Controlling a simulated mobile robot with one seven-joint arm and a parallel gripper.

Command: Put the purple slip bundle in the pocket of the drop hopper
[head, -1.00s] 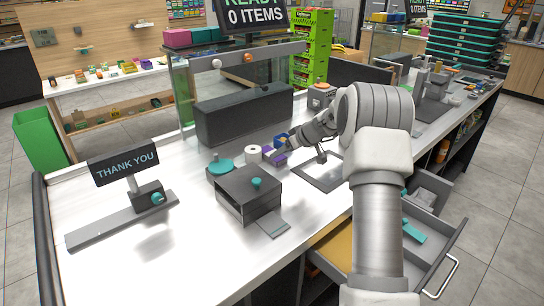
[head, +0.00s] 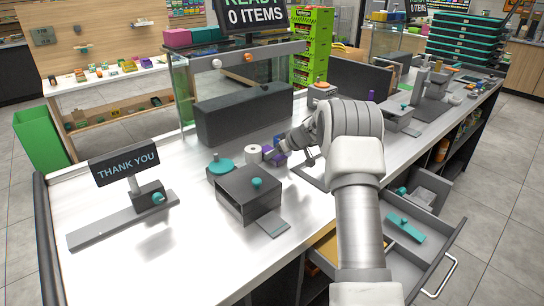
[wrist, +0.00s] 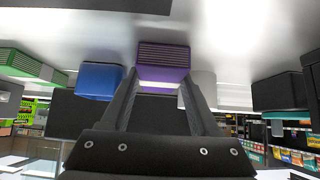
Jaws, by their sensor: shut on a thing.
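The purple slip bundle (wrist: 163,62) is between the two fingers of my gripper (wrist: 162,80) in the wrist view, and the fingers are shut on it. In the head view the purple bundle (head: 268,153) shows small at the fingertips, close to the counter top and beside a white roll; my gripper (head: 279,153) partly hides it. A dark grey box with a teal knob and an open front (head: 247,190), which appears to be the drop hopper, stands on the counter to the left and nearer. I cannot see into its opening fully.
A blue block (wrist: 98,80) and a green bundle (wrist: 30,65) are left of the purple bundle in the wrist view. A white roll (head: 252,153) and teal disc (head: 220,166) stand behind the box. An open drawer (head: 430,245) juts out at right.

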